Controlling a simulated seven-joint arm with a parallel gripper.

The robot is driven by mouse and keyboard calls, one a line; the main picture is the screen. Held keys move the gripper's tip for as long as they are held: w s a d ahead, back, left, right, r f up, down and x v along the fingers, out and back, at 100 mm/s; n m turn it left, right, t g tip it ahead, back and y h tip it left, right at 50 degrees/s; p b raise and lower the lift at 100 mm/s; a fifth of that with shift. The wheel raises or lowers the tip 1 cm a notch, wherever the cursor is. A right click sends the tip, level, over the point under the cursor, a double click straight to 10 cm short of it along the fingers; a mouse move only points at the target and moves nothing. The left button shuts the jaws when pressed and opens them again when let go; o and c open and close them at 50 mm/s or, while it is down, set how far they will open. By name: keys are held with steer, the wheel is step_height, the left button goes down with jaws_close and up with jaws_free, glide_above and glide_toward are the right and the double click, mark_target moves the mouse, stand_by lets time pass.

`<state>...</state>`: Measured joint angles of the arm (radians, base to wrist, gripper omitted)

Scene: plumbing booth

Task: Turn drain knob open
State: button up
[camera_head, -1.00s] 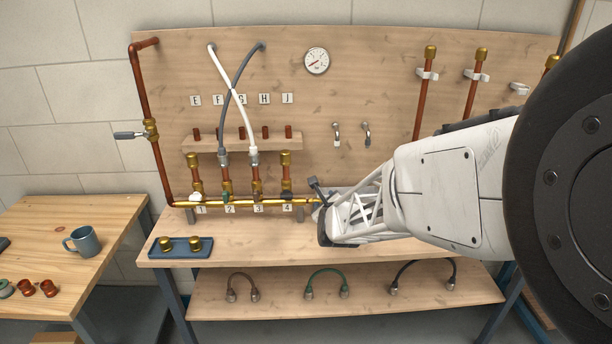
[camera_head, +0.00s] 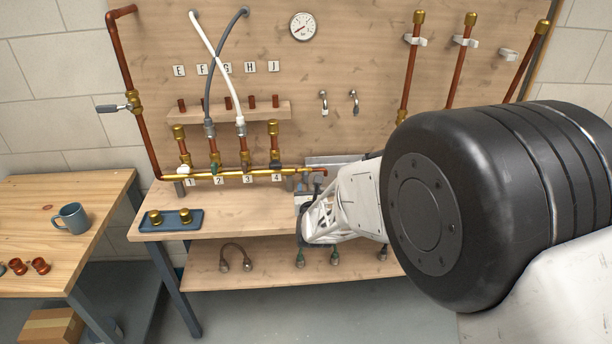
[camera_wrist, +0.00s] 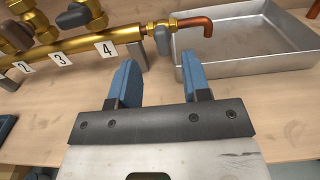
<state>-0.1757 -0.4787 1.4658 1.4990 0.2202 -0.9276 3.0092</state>
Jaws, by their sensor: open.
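The drain knob (camera_wrist: 188,36) is a small grey handle on the brass valve at the right end of the brass manifold (camera_wrist: 78,45). A copper outlet pipe (camera_wrist: 195,21) bends from that valve over a metal tray. My gripper (camera_wrist: 162,78) is open and empty, its two blue fingers pointing toward the valve. In the head view my gripper (camera_head: 308,205) is below and in front of the manifold's right end, and the knob is too small to make out clearly.
The metal tray (camera_wrist: 262,66) stands right of the valve. A manifold bracket (camera_wrist: 143,56) stands close left of it. Number labels sit along the manifold. A blue tray (camera_head: 172,227) with brass fittings lies on the bench's left.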

mark_target(306, 175)
steer(key=shift+w, duration=0.1)
steer(key=shift+w, duration=3.8)
steer(key=shift+c, duration=0.4)
steer(key=c, duration=0.6)
